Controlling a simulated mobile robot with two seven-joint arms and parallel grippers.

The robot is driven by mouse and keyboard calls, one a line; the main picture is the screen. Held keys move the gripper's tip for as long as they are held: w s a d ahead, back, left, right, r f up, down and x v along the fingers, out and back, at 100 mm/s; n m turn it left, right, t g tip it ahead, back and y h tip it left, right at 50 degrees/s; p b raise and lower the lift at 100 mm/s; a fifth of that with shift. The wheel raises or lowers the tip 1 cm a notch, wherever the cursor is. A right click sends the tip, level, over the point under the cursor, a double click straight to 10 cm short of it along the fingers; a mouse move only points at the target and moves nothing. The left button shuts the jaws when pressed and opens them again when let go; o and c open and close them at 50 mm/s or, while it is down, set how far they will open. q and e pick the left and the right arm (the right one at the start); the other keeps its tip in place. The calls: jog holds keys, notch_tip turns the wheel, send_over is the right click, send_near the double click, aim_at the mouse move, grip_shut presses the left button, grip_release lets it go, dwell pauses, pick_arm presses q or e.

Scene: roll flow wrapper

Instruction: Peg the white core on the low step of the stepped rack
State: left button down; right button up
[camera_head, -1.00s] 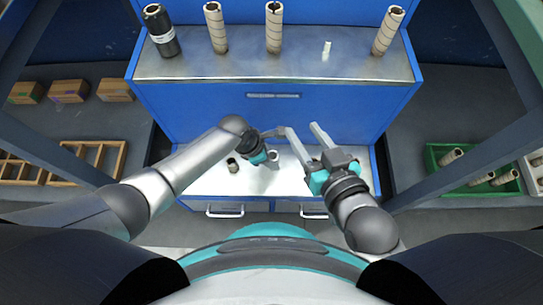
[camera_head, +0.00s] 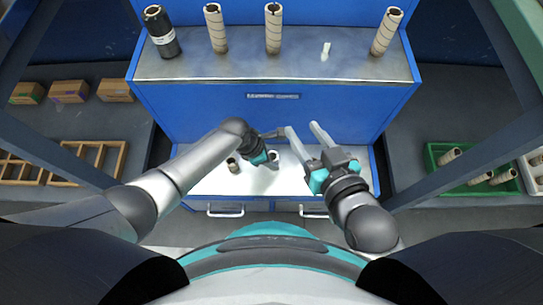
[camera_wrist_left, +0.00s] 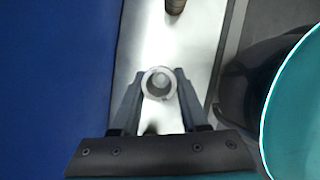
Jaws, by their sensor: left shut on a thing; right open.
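My left gripper (camera_head: 271,163) is over the low step (camera_head: 205,184) of the blue stepped rack. In the left wrist view its fingers (camera_wrist_left: 158,92) are shut on the white core (camera_wrist_left: 148,84), seen end-on as a pale ring. A pale round shape shows inside the bore; I cannot tell whether it is a peg. In the head view the core (camera_head: 272,156) is small and partly hidden by the gripper. My right gripper (camera_head: 306,132) is open and empty, in front of the rack's blue face.
A brown core (camera_head: 233,165) stands on the low step, left of my left gripper. The high step (camera_head: 290,68) bears several brown cores, a black roll (camera_head: 162,35) and a bare white peg (camera_head: 326,51). A green crate (camera_head: 433,167) with cores is at right.

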pick_arm(q)
jog(key=shift+f, duration=0.3)
dwell(0.4)
jog(key=shift+f, duration=0.35)
jog(key=shift+f+b, duration=0.1)
jog(key=shift+b, duration=0.2)
jog(key=shift+f, duration=0.3)
jog(key=shift+f+b, duration=0.7)
jog(key=shift+f, duration=0.1)
jog(key=shift+f, duration=0.1)
dwell(0.5)
grip_release()
dwell(0.5)
